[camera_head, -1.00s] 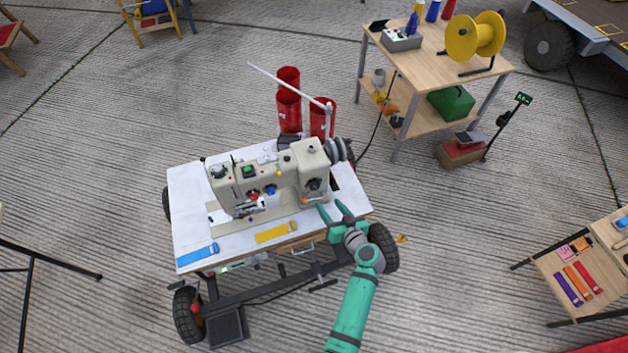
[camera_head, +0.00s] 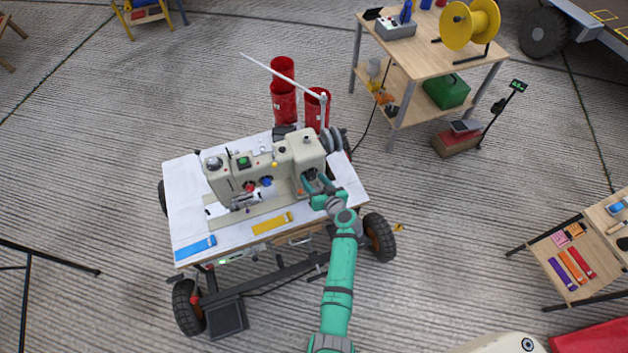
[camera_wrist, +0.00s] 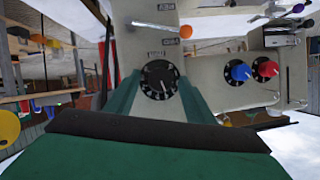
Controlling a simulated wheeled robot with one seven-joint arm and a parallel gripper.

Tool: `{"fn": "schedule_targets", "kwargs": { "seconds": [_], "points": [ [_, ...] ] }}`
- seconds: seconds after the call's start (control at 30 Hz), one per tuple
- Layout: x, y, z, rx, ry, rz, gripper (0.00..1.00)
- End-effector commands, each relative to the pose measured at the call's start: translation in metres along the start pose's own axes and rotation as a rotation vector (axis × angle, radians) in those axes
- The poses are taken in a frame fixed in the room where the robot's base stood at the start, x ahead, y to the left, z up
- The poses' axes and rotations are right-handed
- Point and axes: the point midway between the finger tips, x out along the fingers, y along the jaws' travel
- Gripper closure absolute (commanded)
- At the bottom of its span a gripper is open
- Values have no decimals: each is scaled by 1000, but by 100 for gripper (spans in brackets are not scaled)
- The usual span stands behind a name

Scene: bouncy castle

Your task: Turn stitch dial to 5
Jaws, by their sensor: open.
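The cream sewing machine (camera_head: 265,165) stands on a white-topped cart. The stitch dial (camera_wrist: 158,80) is round and black with white markings and a light pointer line. It sits on the front face of the machine's right-hand column. I cannot read its digits clearly. My green gripper (camera_head: 313,183) is at that column, and in the head view it largely covers the dial. In the wrist view its two open fingers (camera_wrist: 160,92) lie on either side of the dial. I cannot tell whether they touch it.
A blue knob (camera_wrist: 241,72) and a red knob (camera_wrist: 265,68) are on the machine beside the dial. Yellow (camera_head: 272,224) and blue (camera_head: 195,248) straps lie on the cart top (camera_head: 185,190). Red thread cones (camera_head: 284,100) stand behind. Open floor lies right of the cart.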

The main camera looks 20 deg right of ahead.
Motion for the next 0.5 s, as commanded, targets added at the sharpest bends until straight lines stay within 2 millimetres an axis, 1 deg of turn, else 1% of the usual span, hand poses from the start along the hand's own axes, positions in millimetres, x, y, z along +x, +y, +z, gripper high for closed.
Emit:
{"fn": "schedule_targets", "kwargs": {
  "seconds": [0.17,0.2,0.27,0.3,0.37,0.5],
  "points": [
    [0,-1,0,0,0,-1,51],
    [0,-1,0,0,0,-1,56],
    [0,-1,0,-1,0,-1,70],
    [0,-1,0,-1,0,-1,80],
    [0,-1,0,-1,0,-2,92],
    [0,-1,0,1,0,-2,92]
  ]
}}
